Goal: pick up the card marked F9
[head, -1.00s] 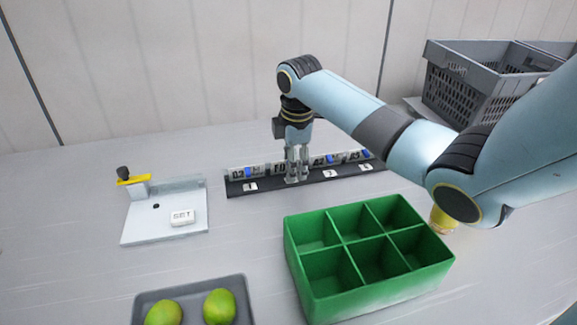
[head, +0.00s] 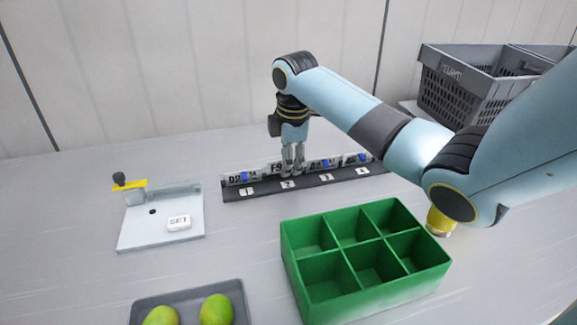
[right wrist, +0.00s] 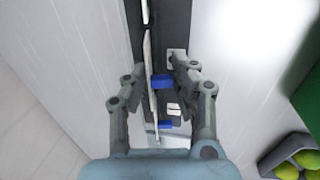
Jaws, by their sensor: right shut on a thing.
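The card marked F9 (head: 276,169) is white with dark print and stands upright over slot 2 of a dark rack (head: 313,181). My right gripper (head: 291,168) is shut on it from above, and its fingers cover the card's right part. The card sits slightly higher than its neighbours; whether its lower edge is clear of the slot cannot be told. In the right wrist view, the fingers (right wrist: 158,82) lie either side of a thin card edge with a blue tab. My left gripper is not in view.
Card D2 (head: 238,179) and other blue-tabbed cards stand in the same rack. A green six-compartment box (head: 350,295) is in front. A white fixture plate (head: 140,238) with a SET block (head: 179,222) is left. Grey crates (head: 455,95) stand back right; a fruit tray (head: 243,300) is front left.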

